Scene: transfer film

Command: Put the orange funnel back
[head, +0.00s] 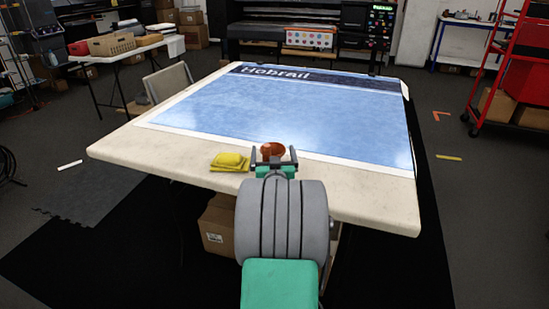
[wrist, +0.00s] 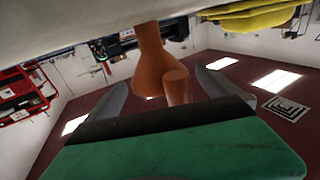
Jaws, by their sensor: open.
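The orange funnel (head: 272,149) is near the front edge of the table, between the fingertips of my gripper (head: 274,158) in the head view. In the wrist view, which looks upside down, the funnel (wrist: 150,62) has its narrow end toward the pale tabletop and its wide part away from it. A shorter orange part shows beside it. My gripper (wrist: 160,97) is open, with one grey finger on each side of the funnel and gaps visible.
A folded yellow cloth (head: 230,161) lies just left of the funnel; it also shows in the wrist view (wrist: 262,16). A blue printed film (head: 285,110) covers most of the table (head: 375,193). A printer (head: 300,30) stands behind. A cardboard box (head: 217,228) is beneath.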

